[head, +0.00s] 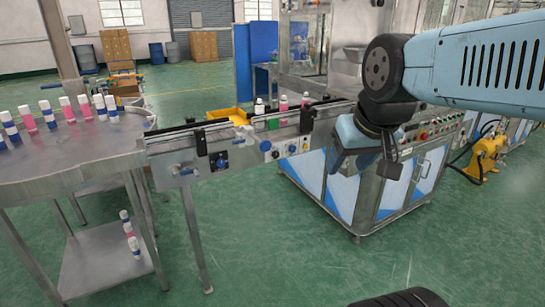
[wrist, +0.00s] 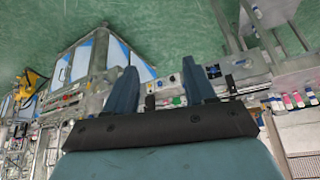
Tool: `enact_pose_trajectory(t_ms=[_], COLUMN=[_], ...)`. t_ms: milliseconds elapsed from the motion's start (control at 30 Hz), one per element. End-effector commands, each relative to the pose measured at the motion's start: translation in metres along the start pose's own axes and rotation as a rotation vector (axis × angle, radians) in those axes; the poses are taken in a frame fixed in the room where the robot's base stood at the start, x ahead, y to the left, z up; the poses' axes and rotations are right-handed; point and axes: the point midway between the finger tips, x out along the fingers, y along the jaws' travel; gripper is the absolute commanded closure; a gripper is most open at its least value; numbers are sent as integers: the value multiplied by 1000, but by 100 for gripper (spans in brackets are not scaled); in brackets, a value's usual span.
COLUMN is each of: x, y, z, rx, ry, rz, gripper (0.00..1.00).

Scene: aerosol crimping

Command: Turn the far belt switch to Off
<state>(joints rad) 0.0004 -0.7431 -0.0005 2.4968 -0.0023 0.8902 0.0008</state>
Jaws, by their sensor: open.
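A dark switch with a blue knob (head: 219,161) sits on the side of the near part of the conveyor (head: 185,170). A round blue knob (head: 266,146) sits farther right on the same side. I cannot tell which is the far belt switch, nor read either setting. A dark switch (wrist: 213,71) shows in the wrist view, just right of my right finger. My gripper (head: 350,160) points down in front of the blue-and-white machine cabinet, right of both knobs. It is open, with two blue fingers apart and nothing between them in the wrist view (wrist: 160,66).
Small knobs (head: 292,148) line the conveyor side, close to my gripper. The cabinet (head: 370,195) carries a row of buttons (head: 430,129). A steel table (head: 80,165) with pink and white bottles stands left.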

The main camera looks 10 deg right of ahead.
Motion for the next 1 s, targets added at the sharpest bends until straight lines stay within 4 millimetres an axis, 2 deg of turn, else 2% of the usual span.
enact_pose_trajectory(t_ms=[167, 467, 700, 1000], x=[16, 73, 128, 207], y=[11, 29, 41, 51], z=[-34, -133, -203, -273], rx=[2, -12, -34, -81], ry=[44, 203, 334, 496], rz=[17, 60, 77, 69], gripper=[37, 37, 37, 37])
